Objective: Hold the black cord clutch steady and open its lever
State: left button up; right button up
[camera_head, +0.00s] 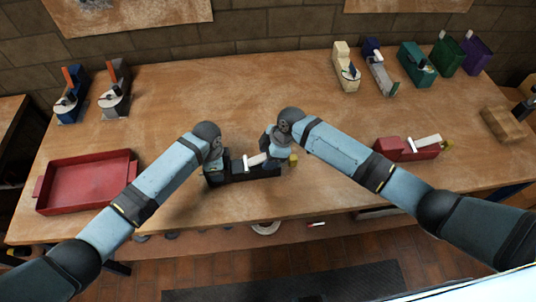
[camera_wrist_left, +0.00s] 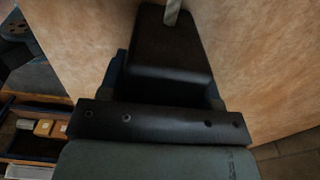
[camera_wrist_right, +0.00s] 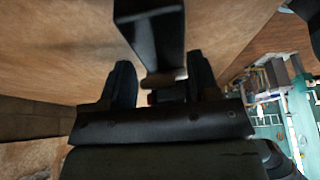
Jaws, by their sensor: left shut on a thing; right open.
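The black cord clutch (camera_head: 262,172) lies on the table near its front edge, in the middle of the head view. Its pale lever (camera_head: 255,160) shows above the body; a yellow piece (camera_head: 293,160) is at its right end. My left gripper (camera_head: 217,174) is shut on the clutch's left end. In the left wrist view the dark body (camera_wrist_left: 170,55) sits between the fingers, with the pale lever (camera_wrist_left: 172,12) beyond. My right gripper (camera_head: 272,158) is open by the lever's right part. Its wrist view shows a dark part (camera_wrist_right: 155,35) ahead of the spread fingers; contact is unclear.
A red clutch (camera_head: 405,149) with a white lever stands to the right, a red tray (camera_head: 85,183) to the left. A wooden block (camera_head: 503,123) is at the right edge. Several other clutches stand along the back. The table behind my grippers is clear.

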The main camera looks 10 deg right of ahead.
aim_at(261, 157)
grip_shut()
jog(key=shift+r, duration=0.15)
jog(key=r+h, duration=0.1)
jog(key=a+h, duration=0.1)
jog(key=h, duration=0.1)
jog(key=shift+a+r, duration=0.2)
jog(key=shift+r, duration=0.15)
jog(key=shift+a+r+h, duration=0.4)
jog(key=shift+a+h, duration=0.1)
jog(key=shift+h, duration=0.55)
jog(key=shift+a+r+h, duration=0.4)
jog(key=shift+a+h, duration=0.1)
jog(key=shift+h, duration=0.55)
grip_release()
